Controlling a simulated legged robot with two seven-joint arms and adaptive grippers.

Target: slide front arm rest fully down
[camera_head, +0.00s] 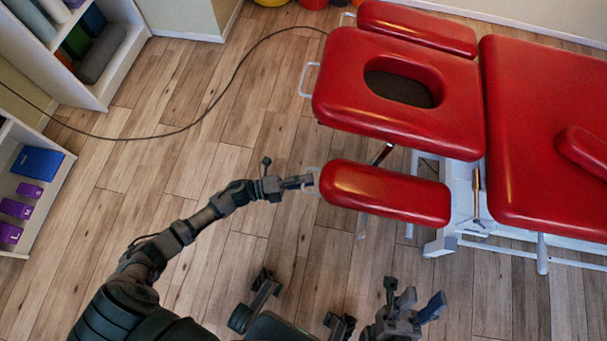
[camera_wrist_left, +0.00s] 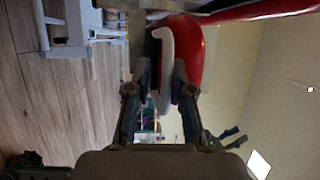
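The front arm rest (camera_head: 385,193) is a red padded bar on the near side of the red treatment table, beside the headrest and below its level. A pale loop handle (camera_head: 313,181) sticks out from its left end. My left gripper (camera_head: 303,182) is at this handle; in the left wrist view the fingers (camera_wrist_left: 162,88) are drawn in on either side of the white handle (camera_wrist_left: 167,48), with the red pad (camera_wrist_left: 205,60) just beyond. They look shut on it. My right gripper (camera_head: 420,302) is low at the bottom, empty, its fingers spread apart.
The red headrest (camera_head: 440,120) with its face hole and the far arm rest (camera_head: 418,27) lie behind. A white table frame (camera_head: 460,205) stands below. A black cable (camera_head: 225,90) crosses the wooden floor. Shelves (camera_head: 40,170) stand at the left.

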